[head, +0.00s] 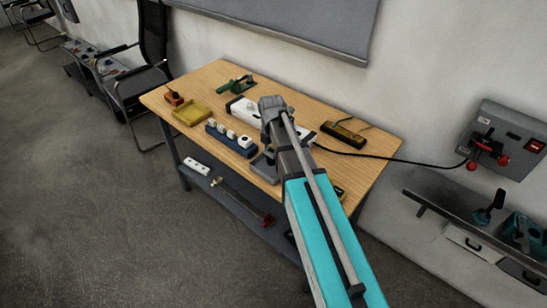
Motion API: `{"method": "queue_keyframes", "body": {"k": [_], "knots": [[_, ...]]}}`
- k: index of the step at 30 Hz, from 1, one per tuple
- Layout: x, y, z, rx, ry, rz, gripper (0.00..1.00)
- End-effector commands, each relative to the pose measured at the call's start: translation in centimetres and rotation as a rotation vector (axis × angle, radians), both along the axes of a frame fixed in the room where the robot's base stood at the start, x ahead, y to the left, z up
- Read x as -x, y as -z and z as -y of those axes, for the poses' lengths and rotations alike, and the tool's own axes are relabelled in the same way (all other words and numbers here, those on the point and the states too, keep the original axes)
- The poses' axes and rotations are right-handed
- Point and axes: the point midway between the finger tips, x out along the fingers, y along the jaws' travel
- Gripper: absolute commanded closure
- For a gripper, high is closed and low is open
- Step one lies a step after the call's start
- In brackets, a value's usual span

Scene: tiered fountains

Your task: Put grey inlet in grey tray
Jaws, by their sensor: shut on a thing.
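My gripper (266,158) is over the front middle of the wooden table, just right of a blue power strip. It is shut on a small dark grey thing, which I take to be the grey inlet; it blends with the grey fingers and its shape is unclear. My arm covers much of the table around it. I cannot make out a grey tray; the tray in plain sight is yellow (192,112), at the table's left.
The blue strip (231,139) carries several white plugs. An orange-brown block (174,98), a green tool (236,85), a white box (241,107) and a yellow-black device (343,132) stand on the wooden table (213,77). A black cable runs to a wall panel (507,140).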

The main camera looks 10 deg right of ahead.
Motion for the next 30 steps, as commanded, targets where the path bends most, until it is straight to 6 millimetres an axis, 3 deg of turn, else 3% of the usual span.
{"method": "queue_keyframes", "body": {"k": [5, 15, 30], "knots": [[-0.9, 1.2, -0.1, 0.0, 0.0, 0.0, 0.85], [-0.7, 3.7, -0.1, 0.0, -0.001, 0.0, 0.85], [-0.7, 4.0, -0.1, 0.0, -0.001, 0.0, 0.85]]}}
